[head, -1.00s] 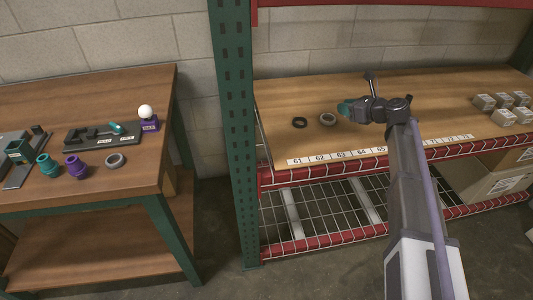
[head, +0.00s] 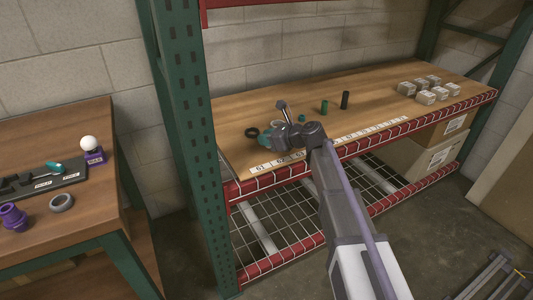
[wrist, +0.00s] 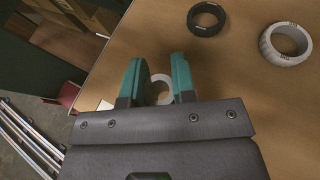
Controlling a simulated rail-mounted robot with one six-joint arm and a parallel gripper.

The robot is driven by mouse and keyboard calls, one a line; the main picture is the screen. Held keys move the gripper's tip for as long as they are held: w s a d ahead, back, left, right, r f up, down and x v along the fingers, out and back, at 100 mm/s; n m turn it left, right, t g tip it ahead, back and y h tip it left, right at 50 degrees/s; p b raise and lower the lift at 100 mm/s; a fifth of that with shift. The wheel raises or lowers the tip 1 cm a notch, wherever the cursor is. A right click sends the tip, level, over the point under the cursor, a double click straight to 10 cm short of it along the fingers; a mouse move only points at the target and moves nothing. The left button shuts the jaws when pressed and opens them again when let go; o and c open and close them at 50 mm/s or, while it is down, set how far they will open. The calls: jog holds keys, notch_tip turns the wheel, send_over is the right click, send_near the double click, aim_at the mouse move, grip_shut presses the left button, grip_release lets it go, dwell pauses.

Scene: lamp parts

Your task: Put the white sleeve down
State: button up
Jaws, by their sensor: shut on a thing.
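My gripper (wrist: 155,80) is shut on the white sleeve (wrist: 161,79), whose pale rim shows between the two teal fingers in the wrist view. In the head view my gripper (head: 265,138) is at the left part of the wooden shelf (head: 232,112), near its front edge, and the sleeve cannot be made out there. Whether the sleeve touches the shelf cannot be told. A black ring (wrist: 207,18) and a light grey ring (wrist: 285,41) lie on the shelf beyond the fingers, apart from them.
A green cylinder (head: 324,107), a black cylinder (head: 345,100) and a small teal part (head: 302,118) stand to the right. Small grey boxes (head: 425,97) are at the far right. A green post (head: 185,130) rises at the left. The workbench (head: 95,205) holds other lamp parts.

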notch_tip(320, 180, down, 4)
jog(key=b, duration=0.2)
jog(key=shift+r+b, duration=0.1)
jog(key=shift+b, duration=0.3)
jog(key=shift+r+p, duration=0.3)
jog(key=shift+f, duration=0.25)
jog(key=o, duration=0.9)
jog(key=shift+r, duration=0.1)
